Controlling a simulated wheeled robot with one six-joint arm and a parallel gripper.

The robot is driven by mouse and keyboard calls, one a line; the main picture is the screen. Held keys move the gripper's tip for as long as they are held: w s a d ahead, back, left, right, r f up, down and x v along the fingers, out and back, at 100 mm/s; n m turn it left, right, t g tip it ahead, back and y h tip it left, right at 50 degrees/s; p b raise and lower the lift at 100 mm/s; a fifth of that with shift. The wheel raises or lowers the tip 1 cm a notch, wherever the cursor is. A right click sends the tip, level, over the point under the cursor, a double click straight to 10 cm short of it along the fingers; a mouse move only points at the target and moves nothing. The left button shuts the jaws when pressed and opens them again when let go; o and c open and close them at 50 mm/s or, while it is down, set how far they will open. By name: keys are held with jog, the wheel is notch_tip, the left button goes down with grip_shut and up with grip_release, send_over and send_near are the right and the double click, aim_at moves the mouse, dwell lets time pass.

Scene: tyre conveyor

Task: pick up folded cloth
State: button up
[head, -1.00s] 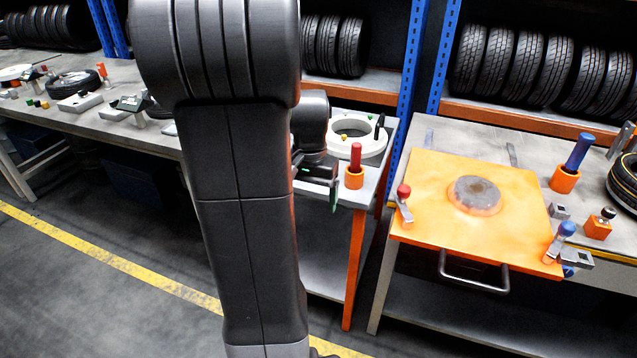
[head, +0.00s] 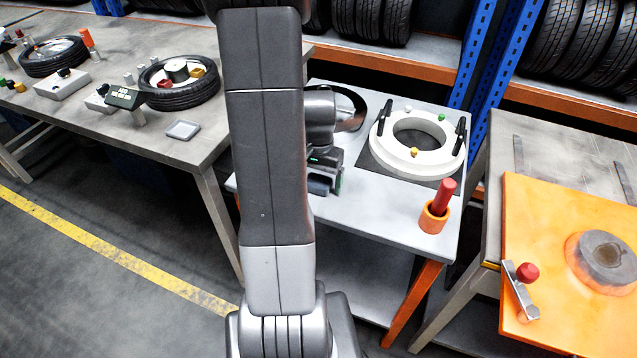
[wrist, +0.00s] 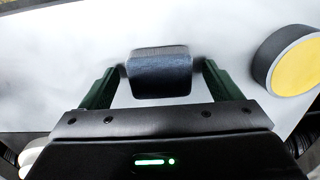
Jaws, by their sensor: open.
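A dark blue folded cloth (wrist: 159,76) lies on the pale tabletop in the wrist view, a small rounded block in shape. My gripper (wrist: 160,70) is open, with one dark green finger on each side of the cloth. The fingertips are close to its left and right sides; I cannot tell if they touch it. In the head view my gripper (head: 325,184) is low over the left part of the small grey table (head: 385,228). My arm hides part of that table, and the cloth is not clearly seen there.
A round black piece with a yellow top (wrist: 297,66) lies right of the cloth. A white ring (head: 417,145) and an orange cup with a red handle (head: 434,216) stand on the table's right side. An orange plate (head: 560,240) is further right.

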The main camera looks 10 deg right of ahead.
aim_at(318, 180)
jog(key=shift+f, duration=0.25)
jog(key=c, duration=1.1)
notch_tip(318, 180, up, 10)
jog(key=shift+r, duration=0.1)
jog(key=o, duration=0.3)
jog(key=shift+c, duration=1)
jog(key=shift+s, duration=0.1)
